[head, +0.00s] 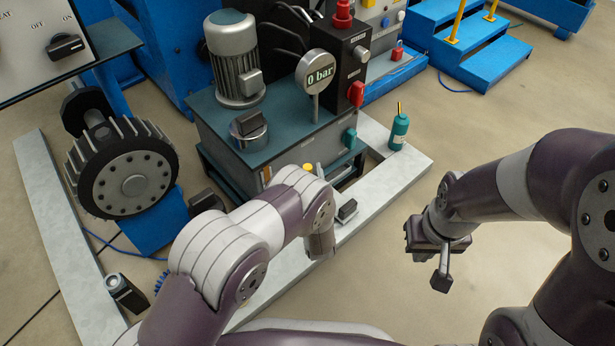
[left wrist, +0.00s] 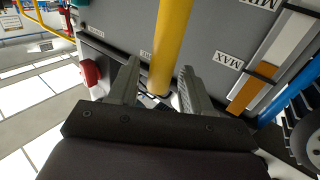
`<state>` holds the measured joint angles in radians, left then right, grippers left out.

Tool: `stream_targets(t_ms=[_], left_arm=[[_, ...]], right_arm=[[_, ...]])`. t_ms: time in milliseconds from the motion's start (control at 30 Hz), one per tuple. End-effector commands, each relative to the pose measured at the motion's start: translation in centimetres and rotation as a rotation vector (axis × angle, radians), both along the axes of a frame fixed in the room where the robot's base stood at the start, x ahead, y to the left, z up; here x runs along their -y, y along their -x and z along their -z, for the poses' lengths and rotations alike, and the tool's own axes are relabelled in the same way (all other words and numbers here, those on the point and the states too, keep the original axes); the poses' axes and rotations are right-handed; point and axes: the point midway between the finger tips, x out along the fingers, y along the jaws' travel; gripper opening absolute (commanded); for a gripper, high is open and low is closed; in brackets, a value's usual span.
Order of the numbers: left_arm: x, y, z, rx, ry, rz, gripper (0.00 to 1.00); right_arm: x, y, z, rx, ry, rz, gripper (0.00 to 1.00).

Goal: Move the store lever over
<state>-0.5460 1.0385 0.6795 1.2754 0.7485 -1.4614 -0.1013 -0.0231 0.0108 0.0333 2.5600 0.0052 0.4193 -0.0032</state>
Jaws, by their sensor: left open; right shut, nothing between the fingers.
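The yellow lever (left wrist: 171,45) is a long bar that runs from the top of the left wrist view down between the two fingers of my left gripper (left wrist: 158,82). The fingers are open, one on each side of it; I cannot tell if either touches it. In the head view a small yellow tip (head: 307,167) shows just behind my left arm, whose gripper is hidden there. My right gripper (head: 440,272) is shut and empty over open floor at the right.
The lever is at the grey cabinet (left wrist: 120,25) with a MAX-marked level gauge (left wrist: 252,88). On its top stand a motor (head: 234,65) and a 0 bar gauge (head: 316,72). A green bottle (head: 398,132) stands to the right.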

Motion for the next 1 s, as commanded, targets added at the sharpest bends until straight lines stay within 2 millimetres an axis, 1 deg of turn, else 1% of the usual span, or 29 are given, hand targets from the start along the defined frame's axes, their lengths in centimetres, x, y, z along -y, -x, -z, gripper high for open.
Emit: stream_targets(t_ms=[33, 133, 367, 467, 500, 533, 767, 1000], left_arm=[[-0.1, -0.5, 0.2, 0.002, 0.002, -0.001, 0.49], [-0.2, -1.1, 0.0, 0.001, 0.001, 0.0, 0.49], [-0.2, -1.2, -0.1, 0.0, 0.001, 0.001, 0.49], [-0.2, -1.1, -0.1, 0.0, 0.001, 0.001, 0.2], [-0.2, -1.1, -0.1, 0.0, 0.001, 0.001, 0.07], [-0.2, -1.1, -0.1, 0.0, 0.001, 0.001, 0.0], [-0.1, -1.2, -0.1, -0.005, -0.005, 0.001, 0.0], [0.6, -1.9, -0.3, -0.064, -0.063, 0.001, 0.0]], right_arm=[[0.0, 0.0, 0.6, 0.0, 0.0, 0.0, 0.0], [0.0, 0.0, 0.7, 0.0, 0.0, 0.0, 0.0], [0.0, 0.0, 0.6, 0.0, 0.0, 0.0, 0.0], [0.0, 0.0, 0.6, 0.0, 0.0, 0.0, 0.0], [0.0, 0.0, 0.6, 0.0, 0.0, 0.0, 0.0], [0.0, 0.0, 0.6, 0.0, 0.0, 0.0, 0.0], [0.0, 0.0, 0.5, 0.0, 0.0, 0.0, 0.0], [0.0, 0.0, -0.2, 0.0, 0.0, 0.0, 0.0]])
